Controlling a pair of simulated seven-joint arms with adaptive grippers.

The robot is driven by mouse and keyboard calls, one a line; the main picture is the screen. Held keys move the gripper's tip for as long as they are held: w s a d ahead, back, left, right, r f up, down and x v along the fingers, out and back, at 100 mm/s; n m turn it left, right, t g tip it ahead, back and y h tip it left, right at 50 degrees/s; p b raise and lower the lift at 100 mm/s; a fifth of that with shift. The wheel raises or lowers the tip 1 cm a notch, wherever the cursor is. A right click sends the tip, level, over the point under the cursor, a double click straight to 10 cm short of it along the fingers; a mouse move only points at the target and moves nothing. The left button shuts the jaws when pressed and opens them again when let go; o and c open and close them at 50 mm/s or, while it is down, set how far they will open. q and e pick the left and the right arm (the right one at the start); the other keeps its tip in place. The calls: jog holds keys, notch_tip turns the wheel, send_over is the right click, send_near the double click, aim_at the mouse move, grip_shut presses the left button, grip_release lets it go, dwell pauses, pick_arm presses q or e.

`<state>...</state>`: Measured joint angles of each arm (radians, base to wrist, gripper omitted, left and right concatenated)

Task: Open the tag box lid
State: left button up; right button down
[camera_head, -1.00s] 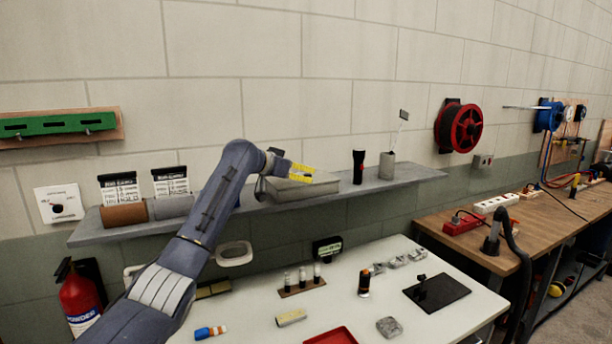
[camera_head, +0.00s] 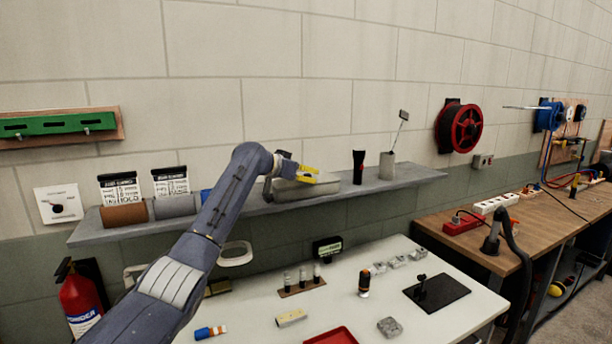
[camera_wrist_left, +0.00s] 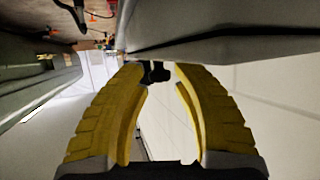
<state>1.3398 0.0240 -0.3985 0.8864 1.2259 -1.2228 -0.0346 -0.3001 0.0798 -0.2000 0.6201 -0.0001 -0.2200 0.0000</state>
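The grey tag box (camera_head: 287,192) lies on the wall shelf, partly covered by my left wrist and fingers. Its lid looks shut. In the left wrist view, a large grey body with a dark seam along it (camera_wrist_left: 235,48) fills the upper right, close to the fingers; it appears to be the box. My left gripper (camera_head: 322,177) is at the box's right end, its yellow fingers level with its top. In the left wrist view the fingers (camera_wrist_left: 157,76) are apart with a gap between them, and hold nothing I can see. My right gripper is not in view.
On the shelf (camera_head: 350,193), a black flashlight (camera_head: 358,167) and a grey cup (camera_head: 387,165) with a thin rod stand right of the box. Rolls (camera_head: 125,215) and label cards (camera_head: 121,188) are to its left. The white table (camera_head: 345,295) below holds small items.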

pick_arm(q)
grip_shut()
jog(key=shift+r, duration=0.15)
dwell(0.4)
